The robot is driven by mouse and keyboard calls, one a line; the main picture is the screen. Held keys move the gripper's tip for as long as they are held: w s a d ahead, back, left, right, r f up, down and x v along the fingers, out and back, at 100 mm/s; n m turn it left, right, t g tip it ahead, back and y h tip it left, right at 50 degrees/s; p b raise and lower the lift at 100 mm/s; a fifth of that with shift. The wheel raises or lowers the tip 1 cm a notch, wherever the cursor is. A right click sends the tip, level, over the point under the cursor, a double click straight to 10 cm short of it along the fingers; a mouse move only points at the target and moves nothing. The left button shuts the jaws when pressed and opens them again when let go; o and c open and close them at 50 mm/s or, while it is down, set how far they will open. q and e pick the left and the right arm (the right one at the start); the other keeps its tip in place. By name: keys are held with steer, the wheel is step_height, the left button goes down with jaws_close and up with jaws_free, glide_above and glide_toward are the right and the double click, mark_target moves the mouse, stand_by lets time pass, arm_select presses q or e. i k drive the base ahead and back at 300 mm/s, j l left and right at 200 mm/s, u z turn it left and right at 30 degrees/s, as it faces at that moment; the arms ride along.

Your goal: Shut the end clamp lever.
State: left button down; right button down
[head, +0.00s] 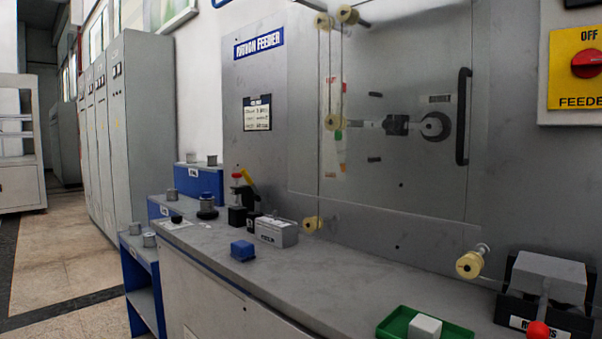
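A small black clamp-like device (238,216) stands on the grey bench, left of centre. Neither of my grippers shows in the head view.
A grey labelled box (277,233) and a blue block (243,250) sit close to the device. A green tray (397,323) with a white block (425,327) and a red-knobbed lever unit (548,285) are at the right. The bench (330,280) is clear between.

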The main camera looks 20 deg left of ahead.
mark_target(254, 187)
steer(key=j+z, duration=0.35)
steer(key=j, duration=0.15)
steer(key=j+z, duration=0.3)
steer(key=j, duration=0.8)
steer(key=k+j+z, duration=0.15)
steer(key=j, duration=1)
steer(key=k+j+z, duration=0.1)
steer(key=j, duration=0.45)
